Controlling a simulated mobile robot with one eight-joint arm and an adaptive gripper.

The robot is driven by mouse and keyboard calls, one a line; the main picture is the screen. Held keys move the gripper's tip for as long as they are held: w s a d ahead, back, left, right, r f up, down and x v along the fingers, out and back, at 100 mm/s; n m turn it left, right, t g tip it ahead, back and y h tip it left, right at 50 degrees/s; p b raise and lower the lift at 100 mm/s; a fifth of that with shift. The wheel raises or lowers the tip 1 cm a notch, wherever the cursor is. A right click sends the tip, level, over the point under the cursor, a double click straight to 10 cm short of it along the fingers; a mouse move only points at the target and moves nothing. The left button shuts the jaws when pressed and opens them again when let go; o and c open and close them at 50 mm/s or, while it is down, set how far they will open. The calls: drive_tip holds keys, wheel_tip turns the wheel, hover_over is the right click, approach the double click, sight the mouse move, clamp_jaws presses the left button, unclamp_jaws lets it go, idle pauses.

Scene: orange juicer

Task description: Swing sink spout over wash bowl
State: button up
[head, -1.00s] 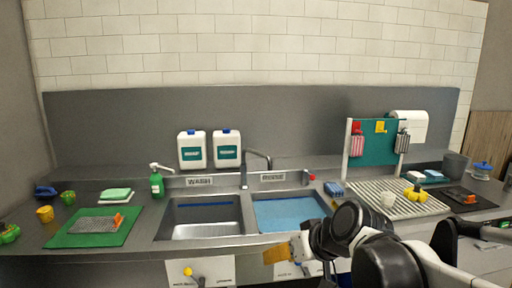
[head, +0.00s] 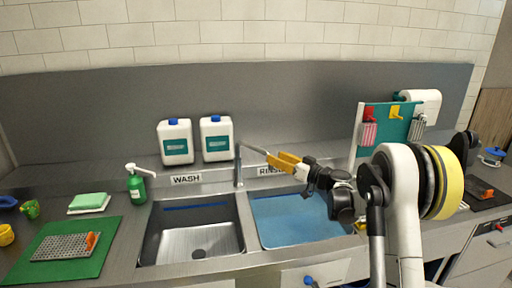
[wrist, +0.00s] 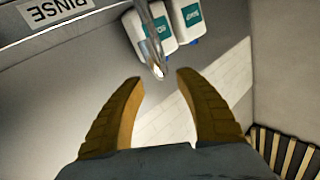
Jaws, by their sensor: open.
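The metal sink spout (head: 254,147) tops an upright tap post (head: 239,172) between the two bowls. It points right, toward the rinse side, and its end is beside my fingertips. The wash bowl (head: 190,238) is the left, bare steel one. The rinse bowl (head: 297,222) on the right has a blue floor. My gripper (head: 276,160) is open above the back of the rinse bowl. In the wrist view, the spout (wrist: 150,45) comes down from the top, and its tip lies near the gap between my open yellow-brown fingers (wrist: 160,81). I cannot tell whether they touch.
Two white jugs (head: 175,143) (head: 216,139) stand behind the wash bowl. A green soap bottle (head: 137,187) is left of it. A green mat (head: 65,255) with a grater lies farther left. A teal rack panel (head: 388,130) stands to the right, partly behind my arm.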

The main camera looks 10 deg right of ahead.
sight(257, 149)
drive_tip(key=b+x, duration=0.2)
drive_tip(key=x, duration=0.7)
drive_tip(key=shift+w+a, duration=0.2)
drive_tip(key=shift+a, duration=0.15)
drive_tip(key=shift+c, duration=0.5)
clamp_jaws()
